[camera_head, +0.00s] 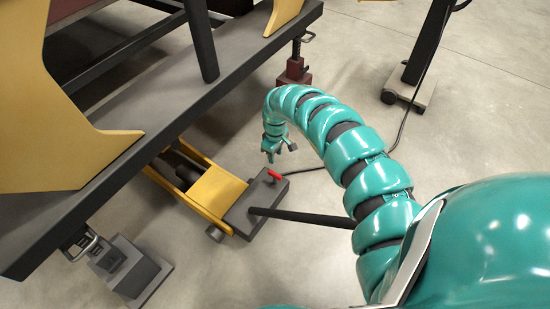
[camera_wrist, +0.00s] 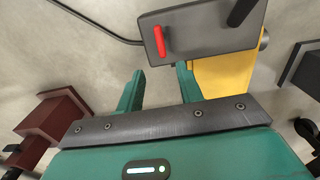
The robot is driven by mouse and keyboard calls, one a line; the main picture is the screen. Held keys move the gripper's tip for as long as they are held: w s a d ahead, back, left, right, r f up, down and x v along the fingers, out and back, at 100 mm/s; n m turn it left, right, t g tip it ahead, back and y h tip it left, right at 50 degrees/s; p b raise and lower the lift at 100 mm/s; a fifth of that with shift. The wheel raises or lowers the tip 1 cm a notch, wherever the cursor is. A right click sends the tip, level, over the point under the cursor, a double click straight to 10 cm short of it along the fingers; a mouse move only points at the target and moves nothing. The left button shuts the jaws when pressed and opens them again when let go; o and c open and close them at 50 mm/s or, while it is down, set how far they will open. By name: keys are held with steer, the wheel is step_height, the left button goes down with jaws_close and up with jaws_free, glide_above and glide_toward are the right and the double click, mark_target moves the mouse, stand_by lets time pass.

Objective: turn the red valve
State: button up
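The red valve (camera_head: 275,175) is a small bar-shaped handle on a dark grey block (camera_head: 246,212) at the end of a yellow floor jack (camera_head: 215,192). In the wrist view the red valve (camera_wrist: 159,42) stands nearly upright in the picture, near the left end of the grey block (camera_wrist: 215,32). My gripper (camera_head: 281,152) hangs just above the valve in the head view. In the wrist view my gripper (camera_wrist: 159,78) has its two teal fingers spread apart with nothing between them. The valve lies beyond the fingertips, roughly in line with the gap, and appears apart from them.
A black bar (camera_head: 302,217) sticks out from the grey block toward my arm. A heavy dark steel beam (camera_head: 215,75) with yellow plates runs above the jack. A dark red stand (camera_head: 295,72) is behind. A black cable (camera_head: 402,130) lies on open concrete floor (camera_head: 490,110).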

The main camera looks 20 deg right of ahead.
steer(key=shift+s+r+p, duration=0.1)
steer(key=shift+r+p, duration=0.45)
steer(key=shift+r, duration=1.7)
